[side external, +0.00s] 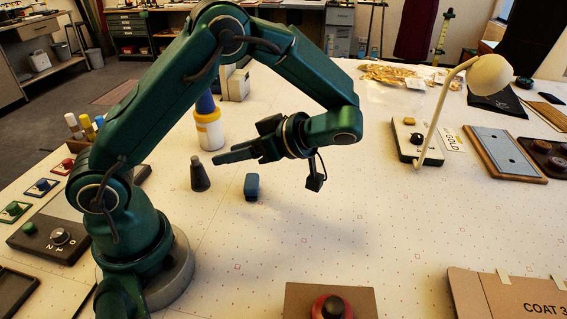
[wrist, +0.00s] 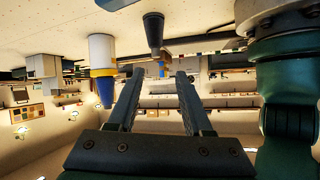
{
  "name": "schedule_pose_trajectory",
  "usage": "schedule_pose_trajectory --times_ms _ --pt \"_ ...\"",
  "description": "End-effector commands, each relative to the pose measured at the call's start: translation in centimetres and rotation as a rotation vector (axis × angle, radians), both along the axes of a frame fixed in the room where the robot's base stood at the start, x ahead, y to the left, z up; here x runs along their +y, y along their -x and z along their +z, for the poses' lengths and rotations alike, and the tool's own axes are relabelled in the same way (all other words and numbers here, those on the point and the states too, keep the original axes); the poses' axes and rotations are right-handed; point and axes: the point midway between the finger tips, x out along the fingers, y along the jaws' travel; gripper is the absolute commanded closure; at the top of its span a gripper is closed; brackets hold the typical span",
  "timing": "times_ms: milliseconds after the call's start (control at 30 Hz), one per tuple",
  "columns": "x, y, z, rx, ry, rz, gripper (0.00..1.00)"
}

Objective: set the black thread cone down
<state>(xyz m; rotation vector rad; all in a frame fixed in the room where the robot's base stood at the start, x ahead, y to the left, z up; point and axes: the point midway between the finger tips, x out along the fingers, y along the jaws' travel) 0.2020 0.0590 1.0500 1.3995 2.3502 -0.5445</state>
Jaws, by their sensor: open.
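The black thread cone (side external: 199,174) stands upright on the white dotted table, small end up. It also shows in the wrist view (wrist: 153,30), where the scene appears upside down. My gripper (side external: 217,158) is held roughly level above the table, its fingers pointing left toward the cone's upper end. In the wrist view my gripper (wrist: 160,73) has its two fingers apart with nothing held between them. The cone lies beyond the fingertips there, apart from them.
A white bottle with a blue top (side external: 209,128) stands behind my gripper. A lamp (side external: 432,110) rises at the right. The table's middle right is clear; a brown panel with a red-and-black knob (side external: 333,307) is at the front.

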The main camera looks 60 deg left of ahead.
Motion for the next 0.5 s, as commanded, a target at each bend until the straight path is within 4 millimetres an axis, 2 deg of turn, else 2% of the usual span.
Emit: schedule_pose_trajectory --times_ms 167,300,500 --pt "-1.2 1.5 1.5 0.103 0.373 -0.204 0.5" --pt "-2.7 2.6 2.2 0.158 0.636 -0.457 0.5" --pt "-5.3 3.8 3.3 0.179 0.869 -0.913 0.5"
